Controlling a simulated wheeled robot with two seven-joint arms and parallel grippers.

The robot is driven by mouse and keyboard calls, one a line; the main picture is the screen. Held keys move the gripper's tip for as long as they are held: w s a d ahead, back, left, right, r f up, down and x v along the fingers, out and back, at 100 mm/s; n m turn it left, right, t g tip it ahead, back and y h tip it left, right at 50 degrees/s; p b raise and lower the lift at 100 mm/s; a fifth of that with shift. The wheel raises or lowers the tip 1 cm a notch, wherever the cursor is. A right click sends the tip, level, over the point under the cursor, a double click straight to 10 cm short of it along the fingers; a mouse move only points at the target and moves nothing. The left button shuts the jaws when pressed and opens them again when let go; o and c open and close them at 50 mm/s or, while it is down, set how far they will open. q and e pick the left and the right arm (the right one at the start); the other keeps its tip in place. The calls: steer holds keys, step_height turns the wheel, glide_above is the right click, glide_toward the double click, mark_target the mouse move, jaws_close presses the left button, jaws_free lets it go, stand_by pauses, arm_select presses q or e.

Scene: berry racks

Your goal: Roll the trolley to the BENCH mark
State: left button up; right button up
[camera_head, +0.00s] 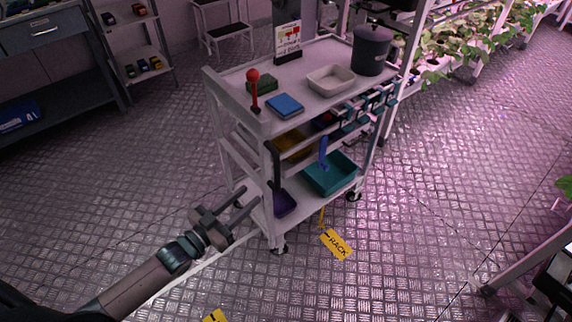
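The white trolley (314,92) stands upright on its castors in the middle of the view. A lever with a red knob (253,77) rises at its near left corner. My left gripper (249,197) is low beside the trolley's near left end, its two fingers apart with nothing seen between them. I cannot tell whether it touches the frame. A yellow floor mark reading RACK (336,243) lies just in front of the trolley. Another yellow mark (215,316) is cut off at the bottom edge, its word unreadable. No BENCH wording shows. My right gripper is out of view.
The trolley carries a dark pot (371,50), a pale tray (330,80), a blue pad (285,105), a sign (288,42) and a teal bin (330,174). Shelving stands at the back left, plant racks (470,45) at the back right.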

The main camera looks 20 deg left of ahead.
arm_select(q)
steer(key=shift+w, duration=0.1)
steer(key=p+x, duration=0.1)
steer(key=x, duration=1.6)
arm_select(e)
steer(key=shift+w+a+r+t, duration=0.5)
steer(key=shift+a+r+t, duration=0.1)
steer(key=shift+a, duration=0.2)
arm_select(q)
steer(key=shift+w+f, duration=0.1)
steer(key=shift+w, duration=0.05)
jaws_close()
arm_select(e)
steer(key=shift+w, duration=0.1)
